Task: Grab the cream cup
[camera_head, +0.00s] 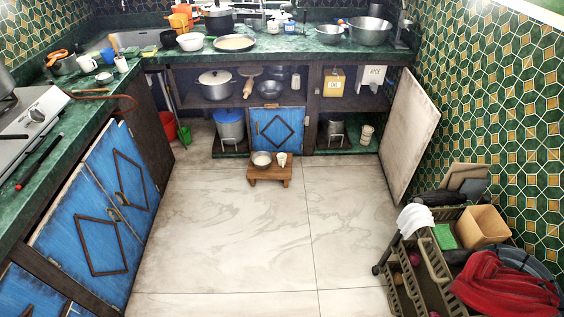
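A small cream cup (282,159) stands on a low wooden stool (270,175) on the floor, to the right of a pale bowl (262,159). A whitish mug (87,64) stands on the left green counter beside a blue cup (108,56). A cream-coloured container (366,135) sits on the lower shelf at the back right; it is too small to tell what it is. I cannot tell for sure which of these is the cream cup. Neither of my grippers is in view.
The tiled floor (240,240) in the middle is clear. A cart (415,275) with a red cloth (505,285) stands at the lower right. A pale board (409,135) leans at the right. Blue cabinets and the hotplate (25,130) line the left side.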

